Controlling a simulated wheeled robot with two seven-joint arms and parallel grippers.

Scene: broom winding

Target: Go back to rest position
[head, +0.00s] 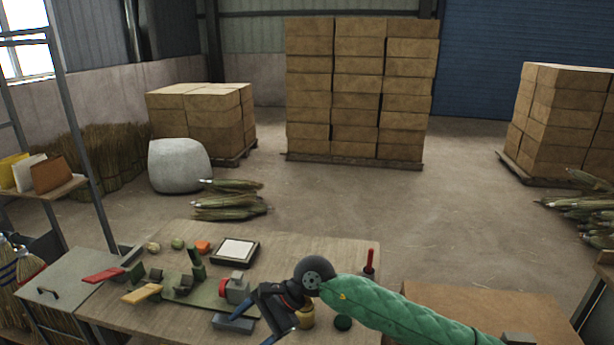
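My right arm, in a green quilted sleeve, comes in from the lower right across the table's front edge. Its dark gripper (258,328) hangs over the front middle of the wooden table (330,262). Its blue-tipped fingers look spread apart, with nothing visible between them. The winding fixture (205,294) on the table, a green base with a grey and red clamp (236,288), lies just left of the gripper. I cannot tell whether they touch. My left gripper is not in view. No broom shows in the fixture.
A cardboard-coloured surface (485,312) lies right.

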